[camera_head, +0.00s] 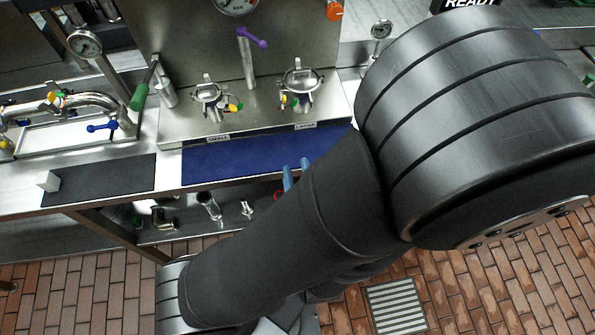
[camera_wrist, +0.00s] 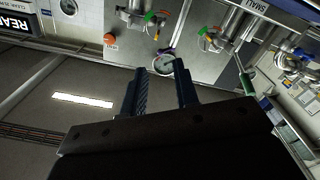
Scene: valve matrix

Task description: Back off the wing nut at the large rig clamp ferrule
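The large rig clamp (camera_head: 301,82) is the right of two steel clamps on the bench rig, with small green and yellow parts at its lower left. Its wing nut is too small to make out for certain. In the wrist view this clamp (camera_wrist: 134,14) is at the top, cut by the edge. The small clamp (camera_head: 209,94) stands to its left; its SMALL label shows in the wrist view. My gripper (camera_wrist: 157,67) is open and empty, its dark blue fingers apart and clear of both clamps. In the head view my arm hides most of the gripper.
A blue mat (camera_head: 240,158) lies in front of the clamps. A purple-handled valve (camera_head: 246,55) rises behind them and a green-handled lever (camera_head: 143,90) stands left. A dark mat (camera_head: 105,180) with a white block (camera_head: 47,181) is further left. Loose fittings lie on a lower shelf.

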